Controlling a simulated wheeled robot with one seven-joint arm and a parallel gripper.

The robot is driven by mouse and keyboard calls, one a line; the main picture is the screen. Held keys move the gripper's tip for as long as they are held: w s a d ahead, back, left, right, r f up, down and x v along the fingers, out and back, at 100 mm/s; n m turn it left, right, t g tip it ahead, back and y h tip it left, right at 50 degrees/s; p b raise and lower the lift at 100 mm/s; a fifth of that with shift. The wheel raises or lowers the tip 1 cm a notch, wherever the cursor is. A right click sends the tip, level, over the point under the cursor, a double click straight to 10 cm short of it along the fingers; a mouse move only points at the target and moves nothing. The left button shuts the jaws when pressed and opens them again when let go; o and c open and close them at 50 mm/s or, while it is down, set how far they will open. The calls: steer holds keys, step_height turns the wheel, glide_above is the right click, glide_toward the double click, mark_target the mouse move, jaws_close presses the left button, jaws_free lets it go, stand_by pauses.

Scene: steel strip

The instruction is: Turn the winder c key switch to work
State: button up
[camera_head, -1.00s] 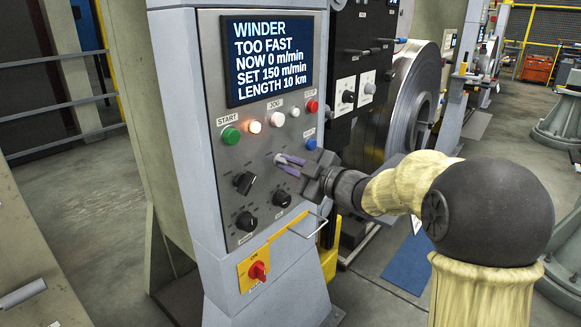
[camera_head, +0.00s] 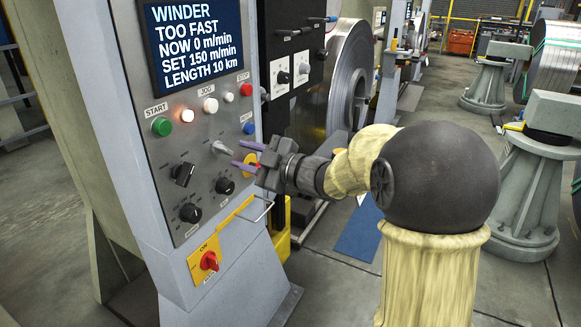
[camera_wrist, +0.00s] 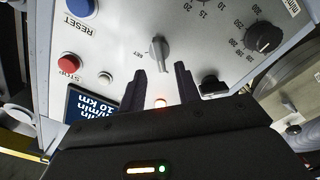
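The winder panel (camera_head: 140,150) fills the left half of the head view. A small silver key switch (camera_head: 220,147) sticks out of its face. In the wrist view the key (camera_wrist: 158,52) stands out from the panel, just beyond and between my two dark fingers. In the wrist view nothing shows between my fingertips (camera_wrist: 160,78) except panel and a small glowing lamp.
Near the key are black knobs (camera_head: 183,174), a green start button (camera_head: 162,126), a red stop button (camera_head: 246,89) and a blue button (camera_head: 248,128). Lower down are a red switch (camera_head: 209,260) on a yellow plate and a handle bar. A steel coil (camera_head: 348,85) stands behind.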

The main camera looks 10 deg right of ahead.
steer(key=v, duration=1.2)
steer(key=shift+s+d+p, duration=0.25)
steer(key=shift+p, duration=0.1)
